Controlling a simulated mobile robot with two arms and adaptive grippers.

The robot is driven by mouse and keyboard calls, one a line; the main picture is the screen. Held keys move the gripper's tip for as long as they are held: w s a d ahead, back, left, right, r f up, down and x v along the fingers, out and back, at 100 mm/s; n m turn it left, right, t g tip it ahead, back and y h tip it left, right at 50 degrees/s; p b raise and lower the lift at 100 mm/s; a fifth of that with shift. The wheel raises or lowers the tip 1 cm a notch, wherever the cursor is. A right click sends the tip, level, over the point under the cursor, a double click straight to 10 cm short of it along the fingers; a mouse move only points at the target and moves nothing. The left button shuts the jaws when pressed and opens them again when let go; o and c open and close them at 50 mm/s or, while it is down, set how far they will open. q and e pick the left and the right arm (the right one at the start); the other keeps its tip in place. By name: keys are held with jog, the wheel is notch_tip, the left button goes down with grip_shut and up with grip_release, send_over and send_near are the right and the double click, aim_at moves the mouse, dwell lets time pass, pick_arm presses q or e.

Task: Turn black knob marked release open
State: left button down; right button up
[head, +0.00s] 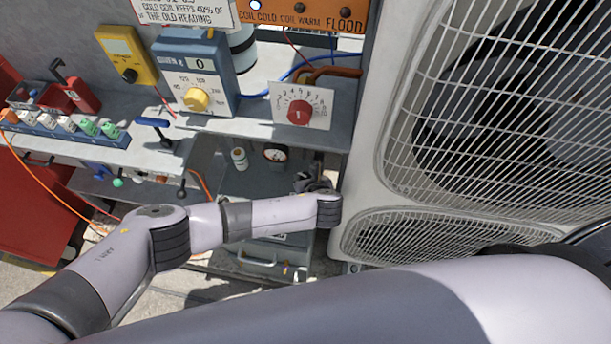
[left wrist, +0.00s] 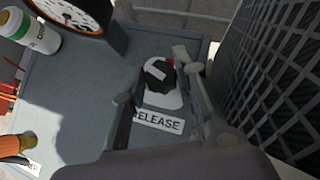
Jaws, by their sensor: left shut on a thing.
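The black knob (left wrist: 158,74) shows in the left wrist view, with a white mark on its top and a small red spot at its edge. It sits on a grey panel over a white plate reading RELEASE (left wrist: 160,123). My left gripper (left wrist: 154,82) has one finger on each side of the knob and is shut on it. In the head view my left gripper (head: 312,183) is low beside the big condenser unit, and it hides the knob there. My right gripper is not in view.
A round gauge (left wrist: 78,14) and a white-green bottle (left wrist: 36,34) stand near the knob. A dark grille (left wrist: 285,75) is close on the right. In the head view, a shelf edge (head: 270,134) with a red dial (head: 299,112) lies above my gripper, and the condenser (head: 362,130) stands right.

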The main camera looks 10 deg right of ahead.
pick_arm(q)
jog(key=shift+w, duration=0.15)
dwell(0.3)
jog(key=c, duration=1.3)
grip_release()
jog(key=shift+r, duration=0.1)
jog(key=v, duration=1.2)
